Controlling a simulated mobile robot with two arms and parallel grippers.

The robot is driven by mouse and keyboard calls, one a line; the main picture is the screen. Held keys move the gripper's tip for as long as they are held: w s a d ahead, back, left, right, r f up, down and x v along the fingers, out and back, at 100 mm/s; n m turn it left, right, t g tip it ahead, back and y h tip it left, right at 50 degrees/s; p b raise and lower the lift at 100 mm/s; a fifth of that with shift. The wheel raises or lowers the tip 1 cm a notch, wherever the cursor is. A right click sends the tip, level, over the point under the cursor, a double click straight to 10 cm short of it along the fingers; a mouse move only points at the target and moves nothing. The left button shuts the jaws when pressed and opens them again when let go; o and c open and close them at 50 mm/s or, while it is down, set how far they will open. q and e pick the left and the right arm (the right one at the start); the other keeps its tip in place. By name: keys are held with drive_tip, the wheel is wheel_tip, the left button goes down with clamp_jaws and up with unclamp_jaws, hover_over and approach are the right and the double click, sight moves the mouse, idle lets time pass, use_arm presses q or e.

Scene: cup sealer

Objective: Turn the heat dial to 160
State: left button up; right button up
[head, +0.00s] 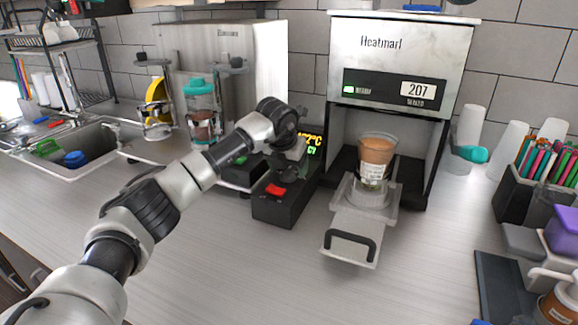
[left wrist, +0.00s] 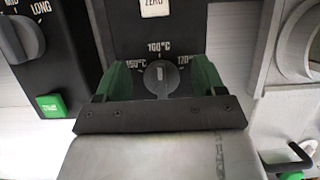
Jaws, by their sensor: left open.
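The heat dial (left wrist: 160,78) is a dark round knob with a light pointer mark, on a black panel in the left wrist view. The pointer is roughly upright, toward the 160°C label above it; other temperature labels flank it. My left gripper (left wrist: 162,82) is open, with one green finger on each side of the dial. I cannot tell whether the fingers touch it. In the head view my left gripper (head: 290,158) is at the black control box (head: 283,207), hiding the dial. Its yellow temperature display (head: 312,138) is partly covered. My right gripper is not in view.
The Heatmarl sealer (head: 395,62) stands to the right, its display reading 207. A filled cup (head: 376,160) sits in its pulled-out tray (head: 351,247). A red button (head: 275,190) is on the box front. Another knob (left wrist: 22,40) is left of the dial.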

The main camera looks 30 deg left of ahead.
sight(282, 185)
use_arm(q)
drive_tip(key=b+v, duration=0.1)
drive_tip(key=v, duration=0.9)
drive_tip(key=shift+r, duration=0.3)
drive_tip(key=shift+s, duration=0.15)
